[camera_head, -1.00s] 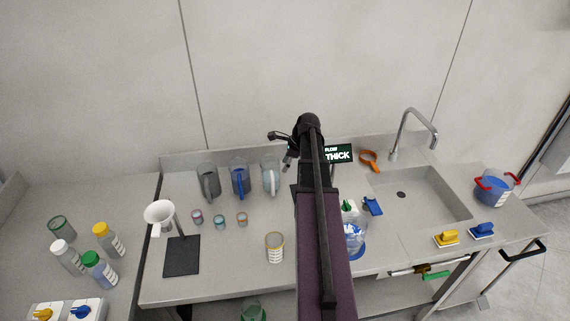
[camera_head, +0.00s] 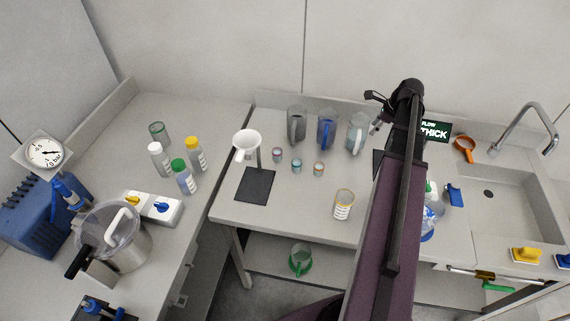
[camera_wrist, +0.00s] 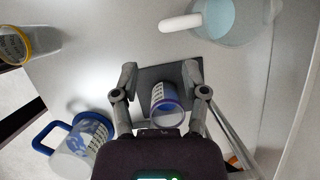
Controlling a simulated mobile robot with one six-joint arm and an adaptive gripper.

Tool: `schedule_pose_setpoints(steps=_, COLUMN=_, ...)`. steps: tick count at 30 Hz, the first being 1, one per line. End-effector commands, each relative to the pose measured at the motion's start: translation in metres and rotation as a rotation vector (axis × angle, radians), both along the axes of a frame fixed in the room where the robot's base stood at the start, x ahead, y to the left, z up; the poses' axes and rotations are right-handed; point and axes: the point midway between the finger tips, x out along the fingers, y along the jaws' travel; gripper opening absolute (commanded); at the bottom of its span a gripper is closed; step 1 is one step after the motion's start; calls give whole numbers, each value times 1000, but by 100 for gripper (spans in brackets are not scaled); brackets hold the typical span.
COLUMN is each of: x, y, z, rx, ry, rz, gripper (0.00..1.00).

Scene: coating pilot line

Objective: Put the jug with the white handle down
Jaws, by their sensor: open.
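The jug with the white handle (camera_head: 357,136) stands upright on the bench at the back, right of two other jugs, and holds something pale blue. In the wrist view this jug (camera_wrist: 229,22) is at the top right, its white handle pointing left. My gripper (camera_wrist: 161,75) is open and apart from the jug. Its fingers are spread above a dark plate (camera_wrist: 150,74), on either side of a small cup with a purple rim and blue contents (camera_wrist: 166,100). In the head view my arm hides most of the gripper and this cup.
A grey-handled jug (camera_head: 296,122) and a blue-handled jug (camera_head: 327,126) stand left of it. Another blue-handled jug (camera_wrist: 88,135) is near my gripper. The sink (camera_head: 500,205) is at right.

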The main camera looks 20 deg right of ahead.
Motion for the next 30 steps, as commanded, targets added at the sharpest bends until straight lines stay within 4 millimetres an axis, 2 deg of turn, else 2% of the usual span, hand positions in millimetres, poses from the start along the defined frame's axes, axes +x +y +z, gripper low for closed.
schedule_pose_setpoints(steps=4, x=3, y=24, z=-1, rx=-31, ry=-6, rz=97, gripper=57)
schedule_pose_setpoints(steps=7, x=6, y=49, z=-3, rx=-64, ry=-14, rz=210, gripper=57)
schedule_pose_setpoints(steps=17, x=9, y=157, z=-8, rx=-207, ry=-54, rz=734, gripper=57)
schedule_pose_setpoints(steps=30, x=-16, y=285, z=-13, rx=-360, ry=-112, rz=1461, gripper=57)
